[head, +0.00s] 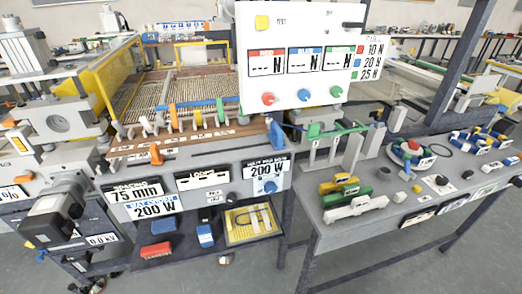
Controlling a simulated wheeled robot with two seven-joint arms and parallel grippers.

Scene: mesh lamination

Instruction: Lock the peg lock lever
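A row of colored and white pegs (172,117) stands along a brown numbered strip (190,141) at the front of the machine. A blue lever (275,134) stands at the right end of the strip, tilted. No readable label tells which of these is the peg lock lever. Neither of my grippers shows in the head view, so nothing is seen touching the pegs or levers.
A white panel (300,25) with display windows and colored knobs rises behind the strip. A right bench (335,235) holds yellow, green and white blocks (345,197). A lower shelf (185,256) holds a red brush (156,249) and a yellow tray (252,223).

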